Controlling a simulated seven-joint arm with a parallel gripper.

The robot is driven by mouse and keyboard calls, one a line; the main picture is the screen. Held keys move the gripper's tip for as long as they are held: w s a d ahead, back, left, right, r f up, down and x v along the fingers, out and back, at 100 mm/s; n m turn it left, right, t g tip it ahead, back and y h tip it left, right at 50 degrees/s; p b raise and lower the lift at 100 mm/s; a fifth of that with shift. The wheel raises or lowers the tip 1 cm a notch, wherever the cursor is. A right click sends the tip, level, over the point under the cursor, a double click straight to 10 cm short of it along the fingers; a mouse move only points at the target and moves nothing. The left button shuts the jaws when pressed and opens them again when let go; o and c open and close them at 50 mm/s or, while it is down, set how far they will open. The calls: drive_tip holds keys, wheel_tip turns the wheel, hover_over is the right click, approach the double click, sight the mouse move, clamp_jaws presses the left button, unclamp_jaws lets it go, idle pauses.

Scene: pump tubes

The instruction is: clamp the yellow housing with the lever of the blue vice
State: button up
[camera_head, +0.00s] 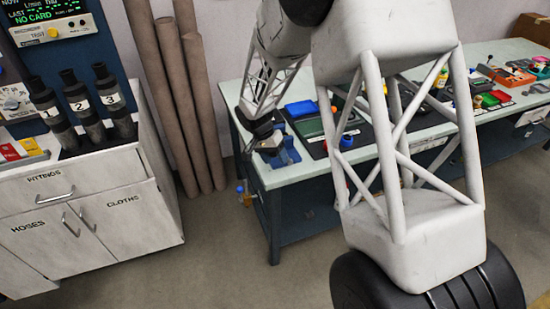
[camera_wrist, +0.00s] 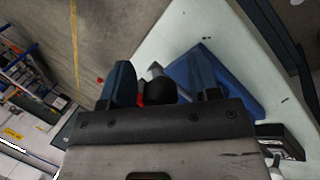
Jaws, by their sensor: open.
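The blue vice (camera_head: 287,150) stands at the left end of the workbench in the head view. In the wrist view, its blue body (camera_wrist: 224,84) lies behind and to the right of the fingers. My gripper (camera_head: 268,147) is at the vice's left side, and its two fingers (camera_wrist: 163,78) are open. A grey lever with a black knob (camera_wrist: 161,92) and a bit of red shows between the fingers; I cannot tell whether they touch it. I cannot make out the yellow housing for certain. A small yellowish part with a blue top (camera_head: 241,191) shows by the bench's left edge.
The workbench (camera_head: 316,168) carries a blue tray (camera_head: 301,108), a dark mat and several tools farther right. A white cabinet (camera_head: 100,215) with three numbered black tubes stands at left. Brown rolls (camera_head: 180,95) lean on the wall. Floor between cabinet and bench is clear.

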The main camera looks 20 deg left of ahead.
drive_tip(key=shift+f, duration=0.15)
clamp_jaws()
idle(0.4)
drive_tip(key=shift+d, duration=0.1)
drive_tip(key=shift+w+d+r+g+y, duration=0.25)
drive_tip(key=shift+r+g+y, duration=0.1)
drive_tip(key=shift+g+y, duration=0.15)
drive_tip(key=shift+w+d+r+g+y, duration=0.25)
drive_tip(key=shift+r+g+y, duration=0.15)
drive_tip(key=shift+y, duration=0.1)
unclamp_jaws()
drive_tip(key=shift+a, duration=0.1)
